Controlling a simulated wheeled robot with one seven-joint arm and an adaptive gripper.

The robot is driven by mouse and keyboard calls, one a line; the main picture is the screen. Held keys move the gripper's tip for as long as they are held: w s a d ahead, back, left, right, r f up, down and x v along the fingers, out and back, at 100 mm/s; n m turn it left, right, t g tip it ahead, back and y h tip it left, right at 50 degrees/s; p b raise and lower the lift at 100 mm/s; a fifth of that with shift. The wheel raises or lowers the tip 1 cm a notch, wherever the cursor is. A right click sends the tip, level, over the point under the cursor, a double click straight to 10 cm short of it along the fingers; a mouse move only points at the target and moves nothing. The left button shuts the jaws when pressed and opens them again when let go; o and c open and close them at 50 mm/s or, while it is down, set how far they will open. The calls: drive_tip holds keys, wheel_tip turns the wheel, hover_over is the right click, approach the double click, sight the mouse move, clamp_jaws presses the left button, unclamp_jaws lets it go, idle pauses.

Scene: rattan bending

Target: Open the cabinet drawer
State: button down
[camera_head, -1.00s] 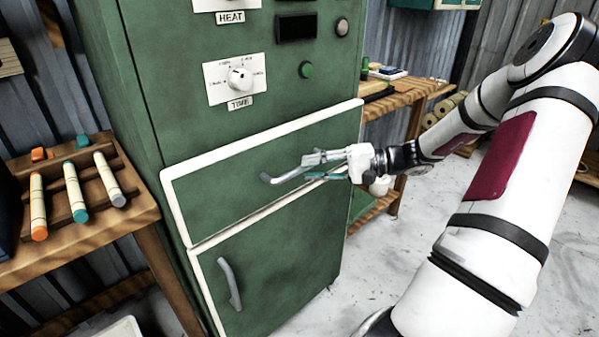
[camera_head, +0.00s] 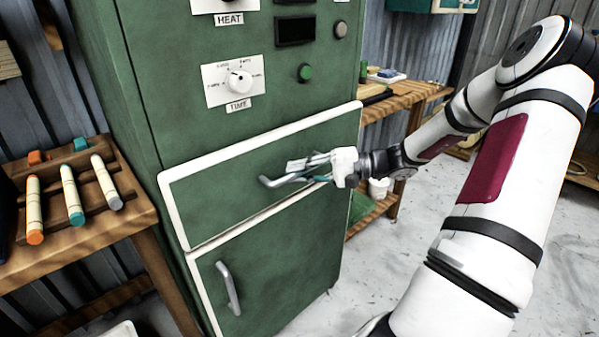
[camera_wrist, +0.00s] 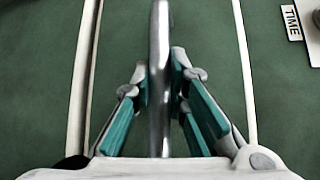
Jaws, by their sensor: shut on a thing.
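The green cabinet (camera_head: 135,75) has a wide upper drawer (camera_head: 215,200) with a white border. The drawer front looks flush with the cabinet, with no clear gap at its edges. Its grey bar handle (camera_head: 272,182) sticks out in front. My gripper (camera_head: 313,166) is shut on the handle from the right. In the wrist view the handle (camera_wrist: 160,30) runs upright between the teal-padded fingers of my gripper (camera_wrist: 162,88), which press it from both sides. The inside of the drawer is hidden.
A lower door (camera_head: 280,265) with its own handle (camera_head: 228,288) sits below the drawer. A wooden table with a rack of coloured sticks (camera_head: 70,195) stands at the left. A wooden shelf (camera_head: 400,100) stands behind at the right. The floor (camera_head: 390,270) in front is clear.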

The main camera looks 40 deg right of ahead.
drive_tip(key=s+p, duration=1)
drive_tip(key=s, duration=1.5)
drive_tip(key=shift+s+d+p, duration=0.3)
drive_tip(key=shift+d+p, duration=0.05)
drive_tip(key=shift+d, duration=0.05)
drive_tip(key=c, duration=1.8)
unclamp_jaws()
drive_tip(key=shift+c, duration=0.2)
drive_tip(key=shift+d, duration=0.1)
drive_tip(key=v, duration=1.2)
